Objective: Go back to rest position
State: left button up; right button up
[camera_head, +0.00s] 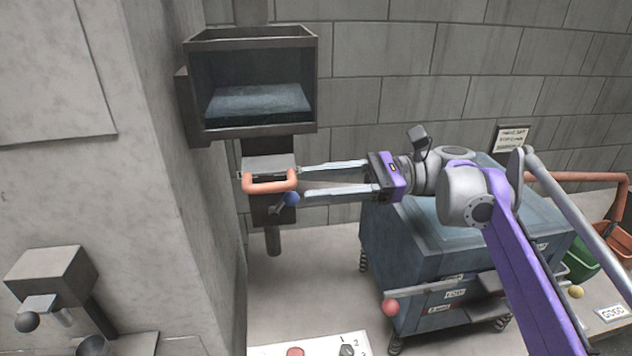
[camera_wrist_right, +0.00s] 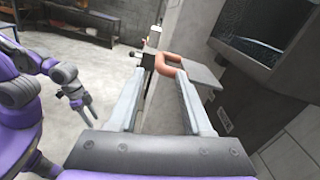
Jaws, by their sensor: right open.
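My right gripper (camera_head: 303,180) is open, its two long pale fingers pointing left at an orange U-shaped handle (camera_head: 270,185). The fingers hold nothing that I can see.
A blue-grey wheeled cart (camera_head: 400,250) stands below and behind my right arm. A blue ball knob (camera_head: 292,199) is close under the lower finger. A concrete pillar (camera_head: 185,200) is left of the handle. Green and orange bins (camera_head: 614,240) are far right.

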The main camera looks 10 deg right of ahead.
jog(key=s+a+f+n+t+h+p, duration=0.1)
jog(key=s+f+n+h, duration=0.3)
jog(key=f, duration=0.5)
jog(key=s+a+f+n+t+h+p, duration=0.1)
jog(key=s+f+h+p, duration=0.1)
jog(key=s+f+h, duration=0.6)
jog(key=s+d+f+n+t+h+p, duration=0.1)
jog(key=s+d+f+n+h, duration=0.2)
jog(key=d+f+n, duration=0.2)
jog(key=s+d+f+n+t+h, duration=0.2)
jog(key=d+f+n, duration=0.3)
jog(key=f, duration=0.6)
jog(key=shift+s+d+f+n+h+p, duration=0.35)
jog(key=shift+s+d+n+h, duration=0.05)
jog(key=shift+s+d+h, duration=0.15)
